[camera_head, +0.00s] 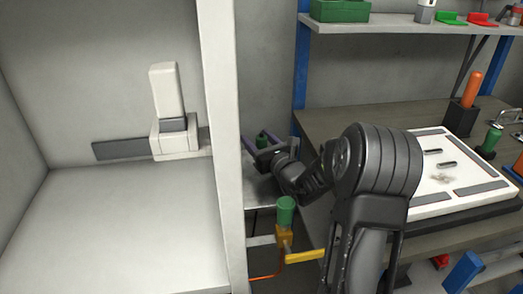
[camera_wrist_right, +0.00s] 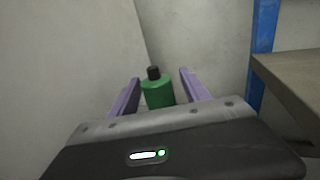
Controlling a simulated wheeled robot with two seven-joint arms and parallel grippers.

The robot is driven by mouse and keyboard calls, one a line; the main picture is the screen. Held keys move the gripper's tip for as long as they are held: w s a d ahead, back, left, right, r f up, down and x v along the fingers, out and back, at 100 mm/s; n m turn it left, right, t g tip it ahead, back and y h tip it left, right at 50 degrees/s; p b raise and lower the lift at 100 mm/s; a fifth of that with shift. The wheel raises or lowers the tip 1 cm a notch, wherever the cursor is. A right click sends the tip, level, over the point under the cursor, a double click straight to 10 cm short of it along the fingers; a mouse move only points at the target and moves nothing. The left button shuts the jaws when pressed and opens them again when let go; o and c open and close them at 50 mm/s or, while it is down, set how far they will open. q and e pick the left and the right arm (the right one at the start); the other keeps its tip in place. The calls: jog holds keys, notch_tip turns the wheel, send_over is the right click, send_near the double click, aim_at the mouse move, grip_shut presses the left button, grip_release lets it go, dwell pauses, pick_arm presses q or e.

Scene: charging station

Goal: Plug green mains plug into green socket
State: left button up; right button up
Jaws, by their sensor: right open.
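A green cylinder with a black tip (camera_wrist_right: 157,92) stands between the purple fingers of my right gripper (camera_wrist_right: 155,92) in the right wrist view. The fingers are open, with a gap on each side of it. I cannot tell whether this is the green mains plug. Another green cylinder (camera_head: 285,212) sits upright on an orange-yellow block below the gripper. I cannot make out a green socket. My left gripper is not in view.
A white wall edge (camera_head: 222,150) rises close left of the gripper. A blue post (camera_wrist_right: 263,65) and the workbench (camera_head: 320,122) stand to its right. A white panel (camera_head: 436,205) lies on the bench. A shelf (camera_head: 400,24) holds a green box (camera_head: 340,11).

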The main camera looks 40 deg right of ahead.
jog(key=shift+w, duration=0.2)
jog(key=shift+c, duration=0.3)
grip_shut()
dwell(0.5)
